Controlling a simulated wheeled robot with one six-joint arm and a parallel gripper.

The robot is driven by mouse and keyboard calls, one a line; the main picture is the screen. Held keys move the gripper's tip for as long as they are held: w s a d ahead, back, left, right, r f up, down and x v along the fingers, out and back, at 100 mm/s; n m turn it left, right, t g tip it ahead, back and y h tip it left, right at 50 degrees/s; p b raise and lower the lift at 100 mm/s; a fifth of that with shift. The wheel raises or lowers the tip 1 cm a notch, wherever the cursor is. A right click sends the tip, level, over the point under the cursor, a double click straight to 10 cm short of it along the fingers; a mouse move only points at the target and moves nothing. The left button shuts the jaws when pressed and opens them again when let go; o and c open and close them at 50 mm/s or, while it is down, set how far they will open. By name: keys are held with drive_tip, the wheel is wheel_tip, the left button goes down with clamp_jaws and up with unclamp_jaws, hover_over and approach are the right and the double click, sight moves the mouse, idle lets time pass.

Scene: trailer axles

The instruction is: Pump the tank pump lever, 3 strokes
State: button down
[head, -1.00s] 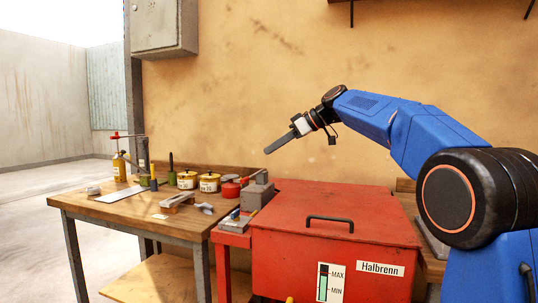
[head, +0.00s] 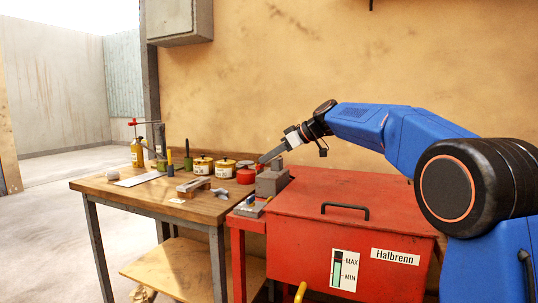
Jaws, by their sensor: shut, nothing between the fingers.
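The red tank (head: 335,210) stands at the center right, with a black handle on its lid and a MAX/MIN gauge (head: 344,270) on its front. A yellow bent piece (head: 300,292) shows at the bottom edge of the picture in front of the tank. It is mostly cut off, and I cannot tell whether it is the pump lever. No other lever on the tank is clear. My gripper (head: 270,156) is shut and empty. It points down to the left and appears just above or behind the grey blocks (head: 271,181), well away from the yellow piece.
A wooden table (head: 150,196) on the left holds several yellow tins, a yellow bottle (head: 137,153), a red-handled stand (head: 133,122) and tools. The grey blocks rest at the tank's left. A tan wall is behind. Floor is free at far left.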

drive_tip(key=shift+s+f+n+t+h, duration=0.15)
drive_tip(key=shift+f+n+t, duration=0.3)
drive_tip(key=shift+f, duration=1.3)
drive_tip(key=shift+w+f+n+t+h, duration=0.1)
drive_tip(key=shift+f+n+t+h, duration=0.35)
drive_tip(key=shift+f, duration=1.25)
drive_tip(key=shift+s, duration=0.1)
drive_tip(key=a+r+v, duration=0.1)
drive_tip(key=v, duration=1.2)
drive_tip(key=shift+s+a+r+y, duration=0.3)
drive_tip(key=shift+s+r, duration=0.05)
drive_tip(key=shift+r, duration=0.1)
